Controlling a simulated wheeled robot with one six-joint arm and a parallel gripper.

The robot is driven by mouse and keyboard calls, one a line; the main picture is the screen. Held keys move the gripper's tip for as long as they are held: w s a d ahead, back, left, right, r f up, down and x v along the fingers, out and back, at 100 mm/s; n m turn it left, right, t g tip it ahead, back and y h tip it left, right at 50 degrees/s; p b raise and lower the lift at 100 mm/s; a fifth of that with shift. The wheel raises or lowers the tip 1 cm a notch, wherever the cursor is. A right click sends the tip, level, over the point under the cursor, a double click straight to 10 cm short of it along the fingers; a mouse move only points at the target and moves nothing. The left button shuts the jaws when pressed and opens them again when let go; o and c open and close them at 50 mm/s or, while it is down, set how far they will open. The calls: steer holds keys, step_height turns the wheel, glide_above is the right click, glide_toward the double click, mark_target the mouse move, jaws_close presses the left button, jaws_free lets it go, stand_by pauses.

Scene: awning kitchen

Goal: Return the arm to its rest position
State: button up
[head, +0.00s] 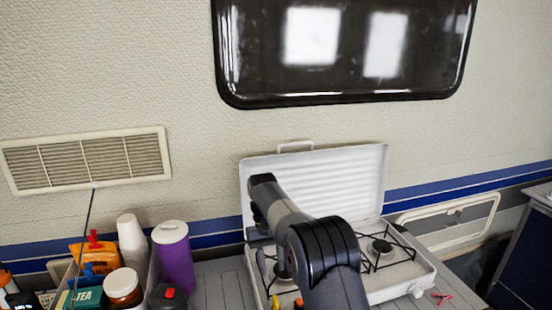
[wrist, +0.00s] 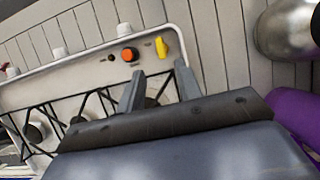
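My arm (head: 320,250) reaches up from the bottom of the head view and bends over the left part of an open white camping stove (head: 345,180). My gripper (wrist: 158,85) shows in the wrist view with its two grey fingers apart and nothing between them. The fingers point toward the stove's front panel, near an orange knob (wrist: 130,55) and a yellow knob (wrist: 161,46). I cannot tell whether the fingertips touch the panel. In the head view the arm hides part of the stove, and the fingers are not clear.
A purple canister (head: 174,262), white cups (head: 131,238), a brown jar (head: 123,288) and a tea box (head: 82,299) crowd the left. A silver cylinder (wrist: 285,28) stands beside the stove in the wrist view. The wall and window (head: 345,50) are behind.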

mark_target(276, 301)
steer(key=p+x, duration=0.1)
steer(key=x, duration=0.8)
steer(key=shift+s+d+f, duration=0.1)
steer(key=shift+s+f, duration=0.1)
steer(key=shift+f, duration=0.1)
steer(key=shift+r, duration=0.1)
